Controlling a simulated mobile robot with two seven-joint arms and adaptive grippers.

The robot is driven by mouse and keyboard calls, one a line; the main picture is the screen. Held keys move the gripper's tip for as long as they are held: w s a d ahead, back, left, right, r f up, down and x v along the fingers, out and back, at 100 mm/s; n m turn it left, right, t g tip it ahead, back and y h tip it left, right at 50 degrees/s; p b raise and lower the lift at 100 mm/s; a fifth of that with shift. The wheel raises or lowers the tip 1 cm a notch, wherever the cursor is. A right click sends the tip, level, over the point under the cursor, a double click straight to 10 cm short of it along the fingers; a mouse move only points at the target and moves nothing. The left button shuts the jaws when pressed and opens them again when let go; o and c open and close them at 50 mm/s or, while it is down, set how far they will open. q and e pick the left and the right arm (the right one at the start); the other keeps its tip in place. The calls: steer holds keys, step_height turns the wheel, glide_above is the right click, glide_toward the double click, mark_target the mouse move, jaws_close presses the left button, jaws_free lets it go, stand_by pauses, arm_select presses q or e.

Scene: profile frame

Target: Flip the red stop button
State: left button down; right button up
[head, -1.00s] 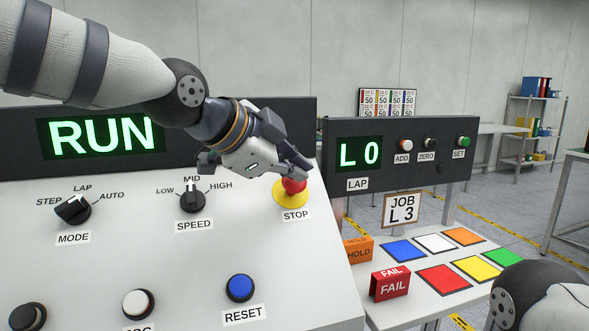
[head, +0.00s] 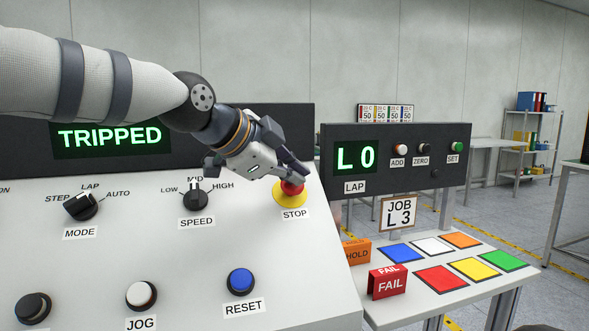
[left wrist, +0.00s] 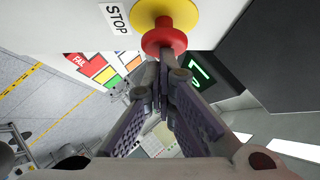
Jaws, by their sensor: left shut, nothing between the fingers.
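The red stop button (head: 292,188) sits on a yellow round base (head: 289,199) above the STOP label on the sloped grey panel. The display (head: 110,136) reads TRIPPED in green. My left gripper (head: 293,176) is shut and empty, with its fingertips at the top of the red button, seemingly touching it. In the left wrist view the red button (left wrist: 164,38) shows just beyond the closed fingertips (left wrist: 163,58). My right gripper is not in view.
The panel also has a MODE knob (head: 80,206), a SPEED knob (head: 194,197), a white JOG button (head: 141,295) and a blue RESET button (head: 240,281). To the right, a table holds coloured squares, a red FAIL block (head: 387,282) and an L0 display (head: 357,156).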

arm_select(q)
steer(key=d+r+p+v, duration=0.1)
steer(key=d+p+v, duration=0.1)
steer(key=v, duration=1)
steer(key=shift+s+r+p, duration=0.35)
steer(key=shift+s+r, duration=0.2)
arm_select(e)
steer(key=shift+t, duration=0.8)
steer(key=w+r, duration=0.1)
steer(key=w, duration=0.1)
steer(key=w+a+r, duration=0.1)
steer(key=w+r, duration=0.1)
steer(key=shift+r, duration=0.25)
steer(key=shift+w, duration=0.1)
